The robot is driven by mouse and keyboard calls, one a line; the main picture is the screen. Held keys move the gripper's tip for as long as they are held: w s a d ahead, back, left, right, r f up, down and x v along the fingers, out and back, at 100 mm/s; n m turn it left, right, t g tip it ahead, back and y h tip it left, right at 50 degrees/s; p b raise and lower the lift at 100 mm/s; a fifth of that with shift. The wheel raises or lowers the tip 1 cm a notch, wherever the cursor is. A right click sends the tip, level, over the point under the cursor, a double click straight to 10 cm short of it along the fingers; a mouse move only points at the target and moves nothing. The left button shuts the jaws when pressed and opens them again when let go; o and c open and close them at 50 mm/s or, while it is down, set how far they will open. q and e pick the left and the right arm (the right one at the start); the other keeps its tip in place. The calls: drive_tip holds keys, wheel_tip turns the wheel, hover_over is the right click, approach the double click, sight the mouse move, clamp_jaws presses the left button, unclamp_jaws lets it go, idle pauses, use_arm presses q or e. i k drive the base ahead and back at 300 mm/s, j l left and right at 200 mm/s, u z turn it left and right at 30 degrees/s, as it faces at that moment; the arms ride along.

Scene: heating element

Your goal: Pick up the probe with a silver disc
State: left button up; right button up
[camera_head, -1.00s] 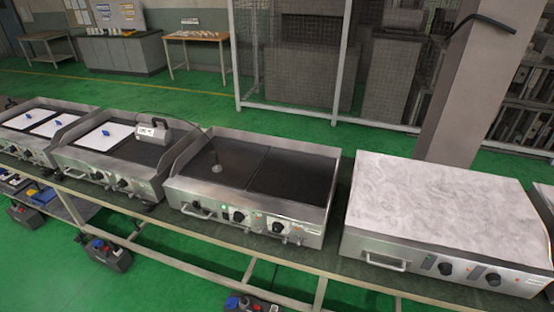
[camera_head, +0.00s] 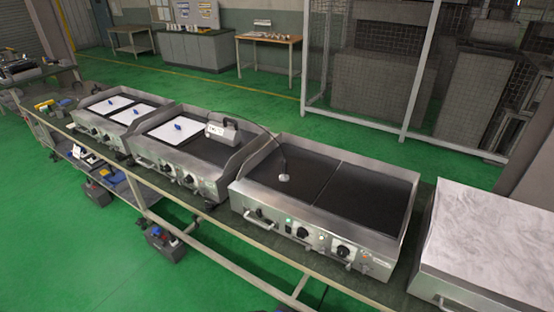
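The probe with a silver disc (camera_head: 284,178) stands on the dark plate of the middle griddle (camera_head: 330,200), on its left half. Its thin dark stem rises from the disc, and a cable runs back left to a grey meter box (camera_head: 222,130) resting on the neighbouring griddle (camera_head: 190,160). Neither of my grippers shows in the head view.
A long workbench carries the row of griddles, with a griddle under a pale marbled cover (camera_head: 490,240) at the right. White sheets with blue-handled items (camera_head: 178,127) lie on the left griddles. Green floor (camera_head: 80,240) is open in front.

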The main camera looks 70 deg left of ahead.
sight(283, 178)
drive_tip(key=k+j, duration=0.1)
drive_tip(key=j, duration=0.5)
drive_tip(key=k+j, duration=0.1)
drive_tip(key=j, duration=1.05)
drive_tip(key=k+j, duration=0.15)
drive_tip(key=j, duration=0.4)
drive_tip(key=k+j, duration=0.1)
drive_tip(key=j, duration=0.5)
